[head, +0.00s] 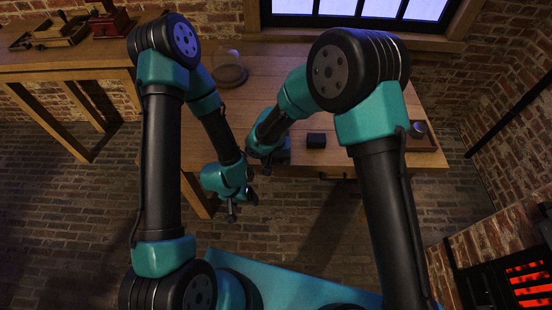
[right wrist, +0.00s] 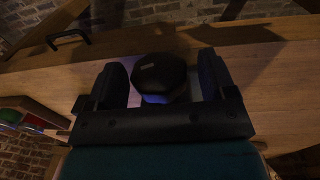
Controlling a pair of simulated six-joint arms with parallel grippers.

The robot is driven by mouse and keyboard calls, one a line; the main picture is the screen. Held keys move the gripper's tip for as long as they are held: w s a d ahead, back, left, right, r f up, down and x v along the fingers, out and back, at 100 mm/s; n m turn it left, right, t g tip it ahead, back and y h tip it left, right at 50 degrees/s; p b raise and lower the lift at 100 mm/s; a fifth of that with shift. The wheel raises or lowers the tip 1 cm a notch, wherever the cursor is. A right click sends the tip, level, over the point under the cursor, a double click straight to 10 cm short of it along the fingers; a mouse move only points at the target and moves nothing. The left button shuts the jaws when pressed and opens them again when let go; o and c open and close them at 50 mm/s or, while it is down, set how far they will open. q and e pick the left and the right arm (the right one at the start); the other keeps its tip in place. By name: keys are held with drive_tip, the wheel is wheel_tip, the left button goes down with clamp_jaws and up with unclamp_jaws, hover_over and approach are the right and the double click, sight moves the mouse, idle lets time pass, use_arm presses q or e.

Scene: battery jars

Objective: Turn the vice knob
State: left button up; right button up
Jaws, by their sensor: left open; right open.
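A dark, faceted, rounded knob (right wrist: 160,75), which looks like the vice knob, lies between the two fingers of my right gripper (right wrist: 163,85) in the right wrist view. The fingers stand open on either side of it; whether they touch it I cannot tell. In the head view my right gripper (head: 266,162) is at the front edge of the wooden table (head: 290,95), and I cannot make out the knob there. My left gripper (head: 241,206) is open and empty, lower and a little to the left, in front of the table edge.
A small black block (head: 316,141) sits near the table's front edge, right of my right gripper. A wooden tray (head: 422,138) with a small jar is at the table's right. A round wooden base (head: 230,77) stands further back. A dark handle (right wrist: 68,38) shows in the right wrist view.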

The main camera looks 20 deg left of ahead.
drive_tip(key=shift+c, duration=0.4)
drive_tip(key=c, duration=0.8)
drive_tip(key=shift+c, duration=0.2)
drive_tip(key=shift+g+y, duration=0.3)
drive_tip(key=shift+y, duration=1.6)
drive_tip(key=shift+d+g+y, duration=0.1)
drive_tip(key=shift+g+y, duration=0.3)
drive_tip(key=shift+y, duration=1.2)
drive_tip(key=o, duration=0.9)
